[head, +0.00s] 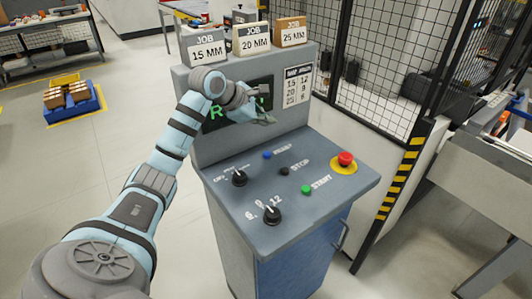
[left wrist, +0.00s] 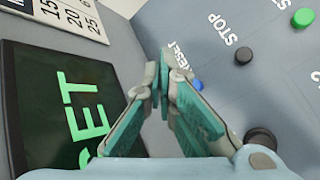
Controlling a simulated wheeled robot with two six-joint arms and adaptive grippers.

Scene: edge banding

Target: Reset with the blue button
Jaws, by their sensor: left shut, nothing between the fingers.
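The blue button (head: 267,155) sits on the sloping top of the grey console (head: 330,172), beside a white label. In the left wrist view the blue button (left wrist: 197,85) shows just right of my fingers, beside the word RESET. My left gripper (head: 268,121) is shut and empty. It hangs above the console, in front of the screen, and is apart from the button in the head view. Its fingertips also show in the left wrist view (left wrist: 163,58). The dark screen (left wrist: 70,115) shows large green letters, partly hidden by my arm in the head view. My right gripper is not in view.
Near the blue button are a black STOP button (head: 283,171), a green START button (head: 306,189), a red mushroom button (head: 345,159) and two black knobs (head: 239,177). Three JOB blocks (head: 250,38) stand on top of the console. A black mesh fence (head: 375,70) is behind at right.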

